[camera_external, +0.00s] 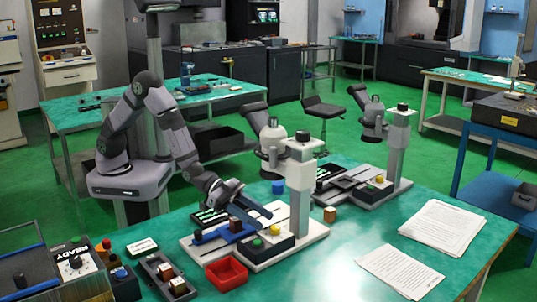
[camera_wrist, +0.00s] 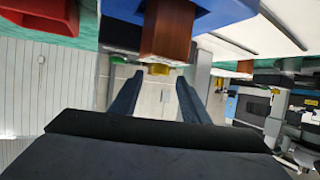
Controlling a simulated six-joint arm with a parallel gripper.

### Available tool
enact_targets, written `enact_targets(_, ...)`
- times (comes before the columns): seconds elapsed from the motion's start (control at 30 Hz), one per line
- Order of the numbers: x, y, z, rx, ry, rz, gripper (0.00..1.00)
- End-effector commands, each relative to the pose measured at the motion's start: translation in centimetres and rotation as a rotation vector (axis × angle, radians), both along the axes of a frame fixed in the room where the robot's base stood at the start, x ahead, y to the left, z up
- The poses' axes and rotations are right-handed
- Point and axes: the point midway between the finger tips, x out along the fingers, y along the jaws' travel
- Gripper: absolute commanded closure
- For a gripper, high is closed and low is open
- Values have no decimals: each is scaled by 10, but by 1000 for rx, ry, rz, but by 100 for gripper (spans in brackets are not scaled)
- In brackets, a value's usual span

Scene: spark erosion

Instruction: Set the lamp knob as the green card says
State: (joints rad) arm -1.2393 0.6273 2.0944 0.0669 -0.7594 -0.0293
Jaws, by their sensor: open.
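My gripper (camera_external: 258,218) is above the near microscope's base (camera_external: 312,232), its fingers apart and nothing seen held. In the external view, a dark control box (camera_external: 268,246) on this base carries a green button (camera_external: 257,243) and a yellow one (camera_external: 275,229). I cannot tell which control is the lamp knob.
A brown block (camera_wrist: 167,30) under a blue part fills the wrist view's top. A red tray (camera_external: 226,272) stands in front of the base. A READY box (camera_external: 75,264) with a dial is at left. A second microscope (camera_external: 372,112) stands behind. Papers (camera_external: 443,228) lie at right.

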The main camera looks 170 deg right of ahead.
Motion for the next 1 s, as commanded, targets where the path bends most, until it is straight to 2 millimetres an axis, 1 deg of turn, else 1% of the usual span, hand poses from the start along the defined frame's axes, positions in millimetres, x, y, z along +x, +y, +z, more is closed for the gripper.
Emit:
enact_targets(0.1,5,12,-6,-2,1,0,58)
enact_targets(0.33,12,28,-12,-1,0,0,58)
enact_targets(0.5,13,32,-15,-1,0,-1,58)
enact_targets(0.73,13,32,-15,-1,0,-1,58)
enact_targets(0.77,13,32,-15,-1,0,-1,65)
enact_targets(0.8,13,32,-15,-1,0,-1,75)
enact_targets(0.87,13,32,-15,-1,0,0,89)
enact_targets(0.9,13,32,-15,-1,0,-1,99)
enact_targets(1.0,13,32,-15,-1,0,-1,99)
